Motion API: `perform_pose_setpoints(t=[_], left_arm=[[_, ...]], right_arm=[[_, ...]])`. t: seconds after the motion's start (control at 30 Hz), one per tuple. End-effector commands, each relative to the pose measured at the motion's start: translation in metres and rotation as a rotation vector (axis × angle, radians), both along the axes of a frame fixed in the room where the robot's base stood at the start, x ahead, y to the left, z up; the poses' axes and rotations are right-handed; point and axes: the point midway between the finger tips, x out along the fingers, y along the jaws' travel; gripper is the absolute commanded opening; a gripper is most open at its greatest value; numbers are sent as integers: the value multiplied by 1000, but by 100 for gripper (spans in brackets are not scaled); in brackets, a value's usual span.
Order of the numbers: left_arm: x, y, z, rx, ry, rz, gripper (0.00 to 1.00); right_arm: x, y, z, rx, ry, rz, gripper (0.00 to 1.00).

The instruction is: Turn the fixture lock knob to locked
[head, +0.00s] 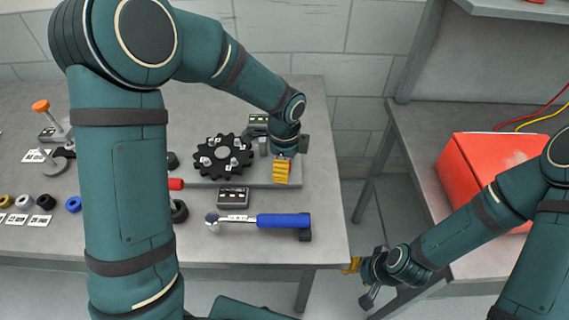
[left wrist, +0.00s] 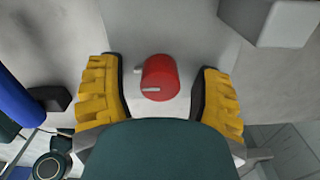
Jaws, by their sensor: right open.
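My left gripper (head: 282,172) points down over the right end of the grey fixture plate (head: 246,180). The red lock knob (left wrist: 159,78) shows in the left wrist view between its two yellow fingers, with a gap on each side, so the gripper is open around or above it. A light pointer line on the knob's face runs toward the picture's left, and a small pale peg stands by its upper left side. In the head view the gripper hides the knob. My right gripper (head: 353,267) is open and empty, low beyond the table's right edge.
A black sprocket (head: 222,155) sits on the plate. A blue-handled torque wrench (head: 283,220) and a small dark box (head: 233,198) lie in front. A red case (head: 490,175) stands on the right bench. Several coloured rings lie at the table's left.

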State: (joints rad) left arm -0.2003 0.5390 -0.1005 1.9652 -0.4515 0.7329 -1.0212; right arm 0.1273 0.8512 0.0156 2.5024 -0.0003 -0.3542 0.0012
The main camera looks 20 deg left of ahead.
Motion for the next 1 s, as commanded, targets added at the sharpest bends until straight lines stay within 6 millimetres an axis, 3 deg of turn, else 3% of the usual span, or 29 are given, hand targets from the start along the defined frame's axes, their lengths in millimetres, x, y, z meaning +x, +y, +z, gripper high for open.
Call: perform_pose_setpoints(t=[0.03,0.17,0.57,1.0], left_arm=[[0,0,0,0,0,0,47],[0,0,0,0,0,0,1],[0,0,0,0,-1,46,0],[0,0,1,0,-1,374,0]], right_arm=[[0,0,0,0,0,0,47],[0,0,0,0,0,0,47],[0,0,0,0,0,0,47],[-1,0,3,0,2,1,47]])
